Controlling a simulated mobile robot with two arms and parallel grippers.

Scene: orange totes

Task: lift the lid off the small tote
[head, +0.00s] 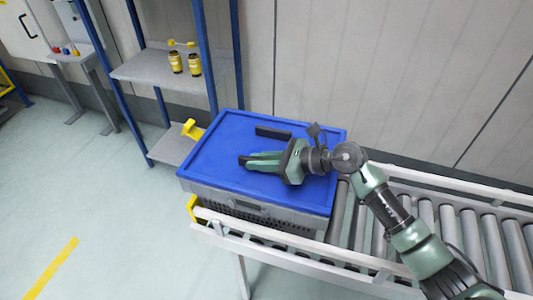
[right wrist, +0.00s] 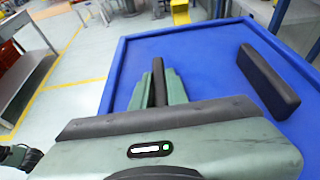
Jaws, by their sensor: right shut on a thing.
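The tote (head: 250,207) is a grey crate at the left end of a roller conveyor. Its flat blue lid (head: 215,165) sits over its top, with no clear gap between them in the head view. The lid also fills much of the right wrist view (right wrist: 215,75). Two dark bar handles stand on the lid. The far handle (head: 273,133) is free and also shows in the right wrist view (right wrist: 268,80). My right gripper (head: 262,161) is shut on the near handle (right wrist: 159,82), its green fingers on both sides of it.
The roller conveyor (head: 430,221) runs right from the tote, with white side rails. A blue-post shelf (head: 165,68) with yellow-and-black bottles (head: 194,64) stands behind left. A yellow bracket (head: 192,130) is close to the lid's left edge. The floor at left is clear.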

